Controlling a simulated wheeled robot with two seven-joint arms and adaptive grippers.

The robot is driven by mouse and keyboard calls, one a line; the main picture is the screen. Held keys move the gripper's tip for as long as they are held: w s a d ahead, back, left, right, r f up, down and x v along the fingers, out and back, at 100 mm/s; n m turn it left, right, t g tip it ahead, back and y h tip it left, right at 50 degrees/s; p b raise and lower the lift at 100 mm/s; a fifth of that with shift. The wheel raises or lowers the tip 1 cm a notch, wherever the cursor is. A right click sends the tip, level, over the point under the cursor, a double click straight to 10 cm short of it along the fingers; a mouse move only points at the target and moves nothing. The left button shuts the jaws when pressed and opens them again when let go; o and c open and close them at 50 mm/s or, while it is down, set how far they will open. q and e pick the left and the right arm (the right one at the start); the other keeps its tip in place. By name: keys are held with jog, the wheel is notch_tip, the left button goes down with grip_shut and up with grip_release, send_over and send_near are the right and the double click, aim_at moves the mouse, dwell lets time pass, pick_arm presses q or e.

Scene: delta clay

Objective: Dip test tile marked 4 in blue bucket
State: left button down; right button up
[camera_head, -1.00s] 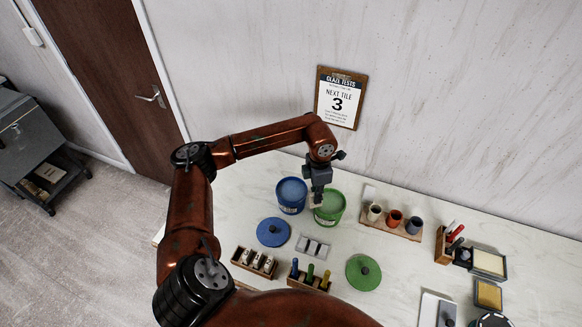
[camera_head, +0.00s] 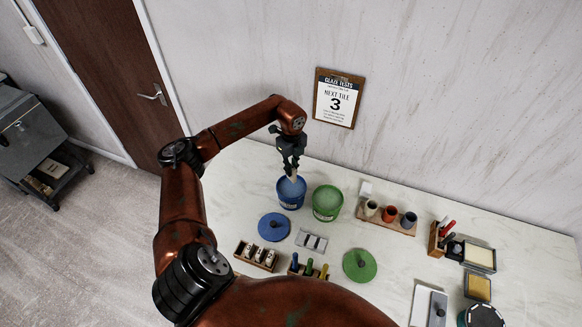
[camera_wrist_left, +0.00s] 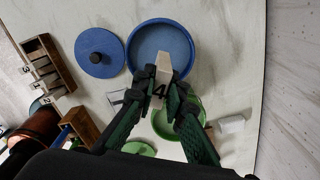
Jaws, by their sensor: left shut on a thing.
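My left gripper (camera_head: 291,166) is shut on a pale tile (camera_head: 293,174). In the left wrist view, the tile (camera_wrist_left: 163,66) shows a dark "4" between the green-black fingers. The blue bucket (camera_head: 291,201) stands open on the table, full of blue glaze. The gripper is right above it, with the tile pointing down at the blue surface; I cannot tell whether the tile's tip touches the glaze. In the left wrist view the tile overlaps the near part of the blue bucket (camera_wrist_left: 133,50). My right gripper is not in view.
An open green bucket (camera_head: 327,215) stands close to the right. The blue lid (camera_head: 274,229), green lid (camera_head: 360,265), wooden tile rack (camera_head: 256,258) and small grey rack (camera_head: 311,241) lie in front.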

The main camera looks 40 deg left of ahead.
aim_at(291, 180)
pick_arm(q)
jog(key=shift+f+b, duration=2.35)
jog(key=shift+f, duration=1.55)
jog(key=shift+f+b, duration=0.35)
jog(key=shift+f, duration=0.45)
jog(key=shift+f, duration=0.45)
jog(key=shift+r, duration=0.15)
jog(key=shift+r+p, duration=2.4)
jog(key=shift+r, duration=1.4)
jog(key=shift+r, duration=0.1)
jog(key=shift+r+p, duration=0.95)
jog(key=shift+r, duration=0.5)
jog(key=shift+f, duration=0.1)
